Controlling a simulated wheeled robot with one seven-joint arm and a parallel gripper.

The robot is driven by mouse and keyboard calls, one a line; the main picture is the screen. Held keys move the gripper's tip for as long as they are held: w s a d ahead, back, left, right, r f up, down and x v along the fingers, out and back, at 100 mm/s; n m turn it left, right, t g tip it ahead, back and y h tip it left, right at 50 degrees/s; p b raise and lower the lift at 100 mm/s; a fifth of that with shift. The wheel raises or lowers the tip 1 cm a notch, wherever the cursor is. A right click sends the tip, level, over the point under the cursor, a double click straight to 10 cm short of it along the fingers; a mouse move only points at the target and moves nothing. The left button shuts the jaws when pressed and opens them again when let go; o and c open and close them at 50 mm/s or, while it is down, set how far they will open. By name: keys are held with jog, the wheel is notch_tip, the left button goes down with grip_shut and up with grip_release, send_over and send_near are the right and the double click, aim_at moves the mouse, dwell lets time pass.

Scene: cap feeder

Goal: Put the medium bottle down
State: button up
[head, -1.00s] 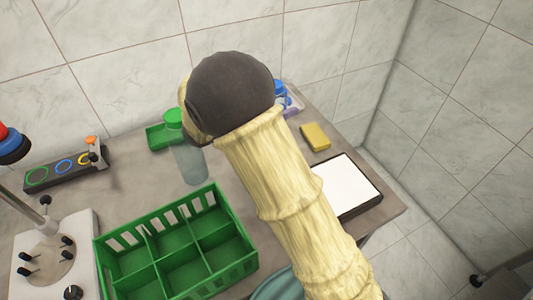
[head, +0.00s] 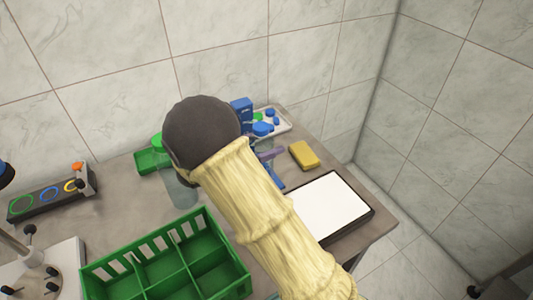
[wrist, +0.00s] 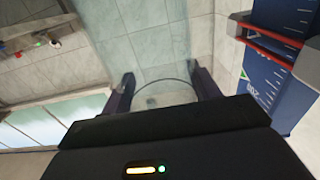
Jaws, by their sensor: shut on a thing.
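In the wrist view my gripper (wrist: 165,84) has its two dark fingers closed on the sides of a clear, see-through thing, which I take to be the medium bottle (wrist: 160,98). A round rim shows between the fingers. The bottle's base and what it rests on are not clear. In the head view my arm covers most of the gripper. A purple piece, likely a finger, shows just right of the arm, beside a blue stand (head: 241,108).
Another clear bottle (head: 180,190) with a green cap (head: 157,140) stands left of my arm. A green divided crate (head: 95,273) is in front. A yellow sponge (head: 304,155), a white pad (head: 325,207) and a tray (head: 284,118) with blue and green caps are to the right.

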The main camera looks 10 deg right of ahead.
jog(key=shift+f, duration=2)
jog(key=o, duration=1.4)
jog(key=p+v, duration=0.1)
jog(key=v, duration=0.6)
jog(key=shift+s+a+r, duration=0.1)
jog(key=shift+a+r, duration=0.05)
jog(key=shift+a, duration=0.15)
